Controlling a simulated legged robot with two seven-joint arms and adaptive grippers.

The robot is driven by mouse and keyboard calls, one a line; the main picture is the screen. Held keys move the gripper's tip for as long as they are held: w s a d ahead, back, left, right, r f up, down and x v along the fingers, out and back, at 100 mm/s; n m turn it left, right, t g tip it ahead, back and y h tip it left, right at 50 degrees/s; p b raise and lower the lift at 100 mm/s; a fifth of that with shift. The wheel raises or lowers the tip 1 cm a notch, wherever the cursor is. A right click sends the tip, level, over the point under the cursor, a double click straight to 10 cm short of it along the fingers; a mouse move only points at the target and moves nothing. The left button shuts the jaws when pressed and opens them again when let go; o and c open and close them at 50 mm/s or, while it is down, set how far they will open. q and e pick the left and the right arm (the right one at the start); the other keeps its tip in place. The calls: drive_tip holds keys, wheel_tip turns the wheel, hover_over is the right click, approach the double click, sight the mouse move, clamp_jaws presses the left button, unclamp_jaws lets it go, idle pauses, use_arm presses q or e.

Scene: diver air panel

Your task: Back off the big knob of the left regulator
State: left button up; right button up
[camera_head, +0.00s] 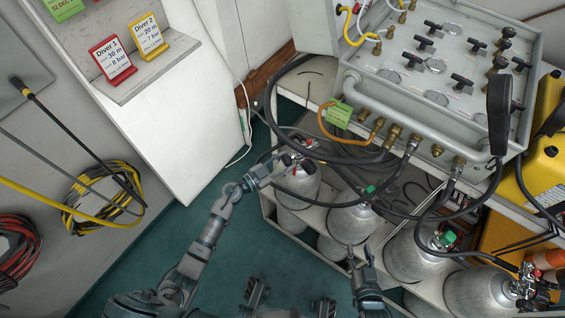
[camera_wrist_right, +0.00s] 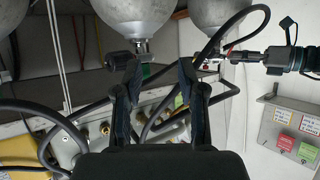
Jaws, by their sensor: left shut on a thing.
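The left regulator (camera_head: 297,162) sits on top of the leftmost gas cylinder, with hoses around it. My left gripper (camera_head: 268,165) reaches it from the left and is shut on its big knob, which is mostly hidden by the fingers. The right wrist view also shows my left gripper (camera_wrist_right: 272,56) at the right, on the dark knob beside the regulator (camera_wrist_right: 208,62). My right gripper (camera_head: 357,258) is open and empty, low in front of the cylinders. Its two spread fingers fill the middle of the right wrist view (camera_wrist_right: 158,75).
Several grey cylinders (camera_head: 352,222) stand in a rack, some with green valve knobs. A second regulator (camera_head: 530,284) is at the far right. Black hoses loop above the cylinders under the air panel (camera_head: 430,68). The green floor (camera_head: 170,245) at the left is clear.

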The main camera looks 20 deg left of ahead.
use_arm(q)
drive_tip(key=shift+w+a+r+n+p, duration=0.1)
drive_tip(key=shift+r+n+p, duration=0.2)
drive_tip(key=shift+n+p, duration=0.7)
drive_tip(key=n+p, duration=0.2)
drive_tip(key=p, duration=0.1)
use_arm(e)
drive_tip(key=s+d+f+g+h, duration=0.1)
drive_tip(key=s+d+f+g, duration=0.2)
drive_tip(key=s+g, duration=0.35)
drive_tip(key=s+d+f+g+h, duration=0.2)
drive_tip(key=s+d+f+g, duration=0.15)
drive_tip(key=s, duration=0.55)
use_arm(q)
drive_tip(key=n+p, duration=0.3)
drive_tip(key=shift+p, duration=0.3)
drive_tip(key=n+p, duration=0.3)
drive_tip(key=shift+n, duration=0.3)
drive_tip(key=shift+f, duration=0.2)
drive_tip(key=o, duration=1.1)
drive_tip(key=shift+a, duration=0.1)
drive_tip(key=shift+c, duration=0.2)
use_arm(e)
wheel_tip(320, 180, down, 18)
drive_tip(key=s, duration=0.2)
drive_tip(key=shift+a+g, duration=0.4)
drive_tip(key=shift+a, duration=0.05)
use_arm(q)
drive_tip(key=shift+f, duration=0.1)
